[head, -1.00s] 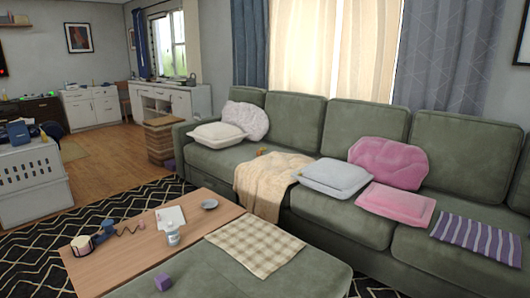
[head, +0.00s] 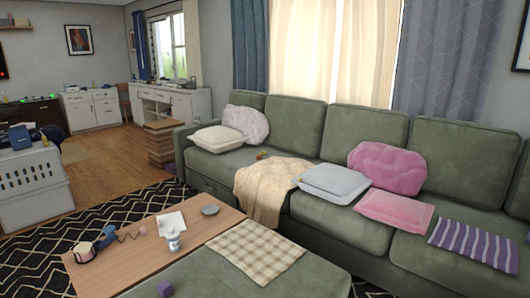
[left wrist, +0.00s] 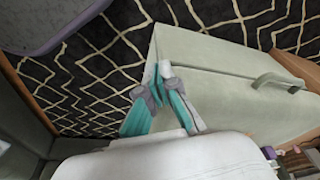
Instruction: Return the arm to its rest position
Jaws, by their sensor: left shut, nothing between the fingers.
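My left gripper (left wrist: 160,85) shows in the left wrist view, with teal and grey fingers. It is shut and holds nothing. It is over the patterned black rug (left wrist: 95,55), beside a pale box-like unit (left wrist: 215,85) with a handle; I cannot tell whether they touch. A broad white part of my own arm fills the bottom of that view. Neither gripper nor arm shows in the head view.
A green sectional sofa (head: 340,215) with cushions and blankets runs along the right. A wooden coffee table (head: 140,248) carries several small objects. A purple cube (head: 165,289) sits at the front. A white crate (head: 35,180) stands at left.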

